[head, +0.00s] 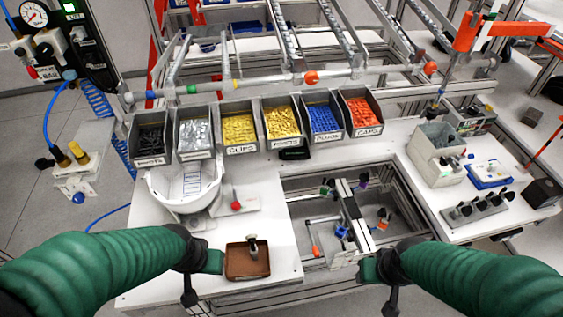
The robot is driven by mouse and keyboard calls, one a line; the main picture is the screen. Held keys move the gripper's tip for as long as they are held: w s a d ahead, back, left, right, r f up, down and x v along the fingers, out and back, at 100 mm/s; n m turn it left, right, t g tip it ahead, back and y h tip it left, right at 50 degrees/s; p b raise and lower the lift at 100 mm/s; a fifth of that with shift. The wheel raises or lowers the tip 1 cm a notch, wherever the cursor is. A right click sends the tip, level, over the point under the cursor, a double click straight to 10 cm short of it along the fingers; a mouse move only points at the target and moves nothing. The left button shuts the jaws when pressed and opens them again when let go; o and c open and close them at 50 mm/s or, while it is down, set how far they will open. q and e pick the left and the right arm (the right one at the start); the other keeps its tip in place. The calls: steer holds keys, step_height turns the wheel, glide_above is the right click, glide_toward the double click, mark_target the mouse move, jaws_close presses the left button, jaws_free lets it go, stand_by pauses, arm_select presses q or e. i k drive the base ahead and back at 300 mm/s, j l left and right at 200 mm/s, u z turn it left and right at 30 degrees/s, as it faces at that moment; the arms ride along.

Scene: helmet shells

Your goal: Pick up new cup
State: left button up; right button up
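No thing that I can surely call a new cup shows in the head view. A white, bowl-like helmet shell (172,196) sits on the left part of the white table, below the parts bins. My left gripper (214,262) is at the table's front, below the shell and just left of a brown tray (234,269). A small metallic piece (253,248) stands in that tray. My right gripper (369,270) is at the front edge of the recessed fixture bay (300,199). Both grippers are small and seen from above, so their finger openings are unclear. I see nothing held in either.
A row of grey bins holds dark, silver, yellow, blue and orange parts (361,112). A red-knobbed lever (236,205) stands right of the shell. A grey box (434,150), a blue-edged tray (489,183) and a grey block with black knobs (478,208) are at right.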

mark_target(466, 210)
steer(key=z, duration=0.95)
